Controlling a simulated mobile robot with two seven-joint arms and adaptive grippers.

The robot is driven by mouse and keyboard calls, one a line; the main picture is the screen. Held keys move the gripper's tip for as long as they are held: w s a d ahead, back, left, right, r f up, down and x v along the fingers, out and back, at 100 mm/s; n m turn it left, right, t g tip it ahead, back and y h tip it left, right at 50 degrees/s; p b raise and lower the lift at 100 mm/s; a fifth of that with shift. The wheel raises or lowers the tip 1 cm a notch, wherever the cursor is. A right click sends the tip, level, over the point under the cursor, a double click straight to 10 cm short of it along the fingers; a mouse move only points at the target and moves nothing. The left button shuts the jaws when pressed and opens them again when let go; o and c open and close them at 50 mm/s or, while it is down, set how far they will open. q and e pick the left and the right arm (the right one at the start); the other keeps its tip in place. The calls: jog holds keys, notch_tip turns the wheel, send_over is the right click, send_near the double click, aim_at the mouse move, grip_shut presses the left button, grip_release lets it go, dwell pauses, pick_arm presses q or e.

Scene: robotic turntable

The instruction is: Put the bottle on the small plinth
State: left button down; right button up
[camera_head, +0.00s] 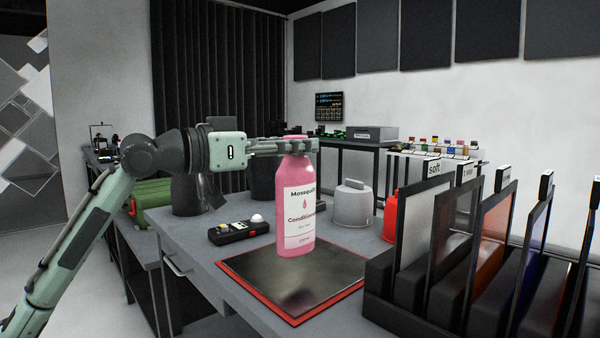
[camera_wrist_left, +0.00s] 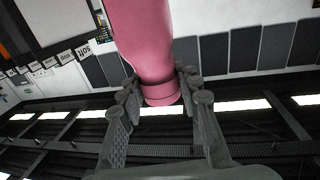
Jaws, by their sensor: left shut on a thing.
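A pink bottle (camera_head: 299,212) with a white label stands upright over the dark square plate with a red rim (camera_head: 230,272). I cannot tell whether its base touches the plate. My left gripper (camera_head: 300,146) comes in level from the left and is shut on the bottle's neck near the top. In the left wrist view the bottle (camera_wrist_left: 145,35) narrows to its neck and cap between the two fingers (camera_wrist_left: 160,85). No part is clearly marked as the small plinth; the square plate may be it. My right gripper is not in view.
A black box with a white knob (camera_head: 240,230) lies left of the plate. A pale grey cylinder (camera_head: 352,206) and a red container (camera_head: 390,216) stand behind it. A black rack of upright panels (camera_head: 415,300) borders the right side. Dark cylinders (camera_head: 187,195) stand behind my arm.

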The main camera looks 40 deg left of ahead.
aim_at(300, 172)
pick_arm(q)
jog(key=shift+w+d+f, duration=0.25)
jog(key=shift+f, duration=0.1)
notch_tip(300, 172, down, 4)
jog(key=shift+r+b, duration=0.15)
jog(key=shift+b, duration=0.15)
jog(key=c, duration=1.1)
grip_release()
jog(key=shift+o, duration=0.2)
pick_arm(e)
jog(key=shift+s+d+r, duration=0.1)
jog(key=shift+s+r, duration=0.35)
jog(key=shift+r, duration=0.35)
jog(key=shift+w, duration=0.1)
